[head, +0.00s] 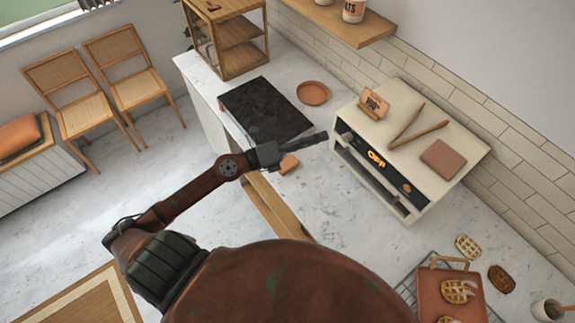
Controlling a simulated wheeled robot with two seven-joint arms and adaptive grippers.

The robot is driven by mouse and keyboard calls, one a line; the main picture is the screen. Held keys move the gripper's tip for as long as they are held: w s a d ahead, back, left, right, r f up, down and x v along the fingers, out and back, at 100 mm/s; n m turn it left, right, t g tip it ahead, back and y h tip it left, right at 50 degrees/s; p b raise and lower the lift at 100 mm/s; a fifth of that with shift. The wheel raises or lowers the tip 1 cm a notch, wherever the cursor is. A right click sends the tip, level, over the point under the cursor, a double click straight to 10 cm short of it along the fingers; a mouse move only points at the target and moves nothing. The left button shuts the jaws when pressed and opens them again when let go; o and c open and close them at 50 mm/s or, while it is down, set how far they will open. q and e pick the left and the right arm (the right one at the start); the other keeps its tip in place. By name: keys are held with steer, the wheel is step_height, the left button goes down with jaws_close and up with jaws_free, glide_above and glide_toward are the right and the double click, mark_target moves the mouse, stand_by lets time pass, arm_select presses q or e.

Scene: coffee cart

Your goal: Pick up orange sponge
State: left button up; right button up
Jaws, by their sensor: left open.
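The orange sponge (289,164) is a small block on the pale marble counter, near its front edge. My left gripper (318,138) is over the counter, its fingers pointing right toward the oven. It is open and nothing shows between its fingers. The sponge lies just below the gripper in the picture, close beside the base of the fingers. The gripper's height above the counter and any contact with the sponge cannot be told. My right gripper is out of view.
A cream toaster oven (455,120) stands just right of the gripper. A dark stone board (262,108) and a terracotta plate (313,92) lie behind. A wooden shelf unit (238,45) stands at the back. A terracotta tray (436,285) with waffles sits at lower right.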

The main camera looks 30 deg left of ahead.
arm_select(q)
step_height(320, 180, down, 5)
steer(key=s+d+m+g, duration=0.1)
steer(key=m+g, duration=0.3)
steer(key=m, duration=0.1)
steer(key=m+g+y, duration=0.4)
steer(key=y, duration=0.5)
glide_toward(286, 163)
steer(key=w+f, duration=0.1)
steer(key=shift+h, duration=0.3)
steer(key=p+x, duration=0.1)
steer(key=x, duration=0.5)
steer(key=shift+d+f, duration=0.1)
steer(key=shift+f, duration=0.1)
steer(key=shift+w+d+f, duration=0.1)
steer(key=shift+w+f, duration=0.15)
steer(key=shift+f, duration=0.3)
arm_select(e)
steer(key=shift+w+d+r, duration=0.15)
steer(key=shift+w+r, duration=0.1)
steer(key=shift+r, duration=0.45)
arm_select(q)
steer(key=shift+c, duration=0.4)
steer(key=c, duration=0.9)
